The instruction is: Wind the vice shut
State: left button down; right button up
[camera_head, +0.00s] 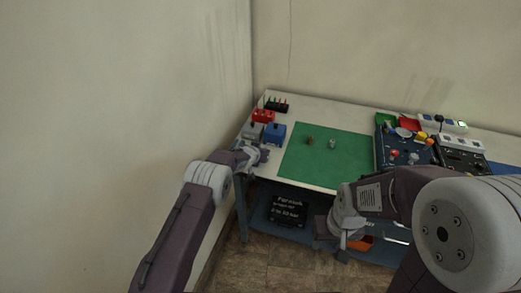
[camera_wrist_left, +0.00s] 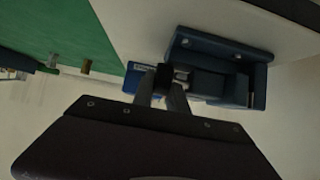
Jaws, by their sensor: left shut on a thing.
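The blue vice (camera_head: 274,133) stands at the left front of the table, next to the green mat. In the left wrist view the dark blue vice body (camera_wrist_left: 207,83) shows close up, with bolt heads on its base. My left gripper (camera_head: 262,156) is at the front of the vice; in its wrist view its fingers (camera_wrist_left: 164,90) are shut on a small dark piece, which looks like the vice handle (camera_wrist_left: 164,75). The fingers partly hide the handle. My right gripper (camera_head: 331,243) hangs in front of the table, low and away from the vice; its fingers are too unclear to judge.
The green mat (camera_head: 325,169) holds two small parts (camera_head: 332,144). A grey block (camera_head: 252,131) and red block (camera_head: 263,115) stand beside and behind the vice. A dark panel with knobs (camera_head: 394,165) fills the right side. The wall is close on the left.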

pick_arm(q)
jog(key=c, duration=1.6)
grip_release()
jog(key=shift+d, duration=0.1)
jog(key=shift+s+r+b, duration=0.25)
jog(key=shift+s+b, duration=0.2)
jog(key=shift+b, duration=0.2)
jog(key=b+v, duration=0.1)
jog(key=v, duration=0.7)
jog(key=shift+b, duration=0.35)
jog(key=shift+r, duration=0.1)
